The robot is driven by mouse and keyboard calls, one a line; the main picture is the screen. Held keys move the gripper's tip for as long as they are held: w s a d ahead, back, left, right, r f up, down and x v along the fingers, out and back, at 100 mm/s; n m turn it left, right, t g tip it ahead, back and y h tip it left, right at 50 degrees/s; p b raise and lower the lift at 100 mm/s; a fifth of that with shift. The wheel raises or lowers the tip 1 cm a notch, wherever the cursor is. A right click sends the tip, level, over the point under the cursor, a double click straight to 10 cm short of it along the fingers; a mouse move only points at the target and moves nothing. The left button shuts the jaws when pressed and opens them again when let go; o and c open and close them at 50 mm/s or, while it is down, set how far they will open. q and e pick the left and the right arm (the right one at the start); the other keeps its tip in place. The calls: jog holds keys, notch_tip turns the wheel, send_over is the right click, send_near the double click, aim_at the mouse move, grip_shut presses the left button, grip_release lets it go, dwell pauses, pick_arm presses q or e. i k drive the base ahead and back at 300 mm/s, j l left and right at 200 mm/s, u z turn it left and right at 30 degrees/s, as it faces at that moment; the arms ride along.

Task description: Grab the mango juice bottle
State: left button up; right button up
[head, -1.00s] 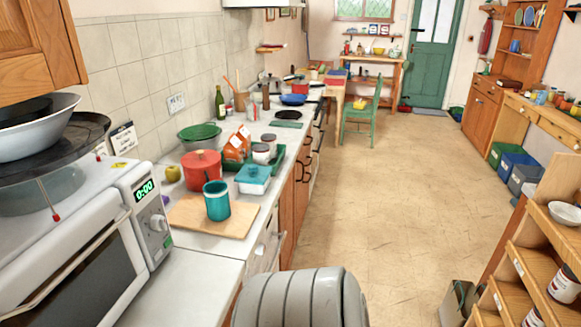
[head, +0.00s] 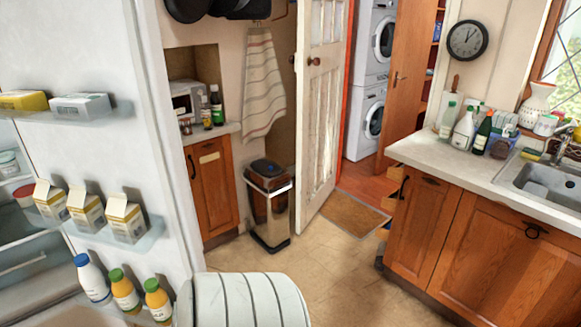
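Two orange bottles with green caps stand side by side on the lowest visible shelf of the open fridge door at the lower left. One is the left orange bottle (head: 125,293), the other the right orange bottle (head: 158,303). They look like juice, but I cannot read their labels, so I cannot tell which is mango. A white bottle with a blue cap (head: 91,281) stands just left of them. Neither of my grippers is in view.
Several cartons (head: 86,212) stand on the door shelf above the bottles. A metal bin (head: 269,208) stands ahead. A sink counter (head: 470,160) is on the right.

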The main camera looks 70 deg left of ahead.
aim_at(122, 289)
jog(key=k+l+u, duration=0.1)
jog(key=u, duration=0.35)
jog(key=k+u, duration=0.3)
jog(key=u, duration=0.2)
jog(key=k+u, duration=0.2)
jog(key=u, duration=0.25)
jog(key=k+j+u, duration=0.15)
jog(key=u, duration=0.35)
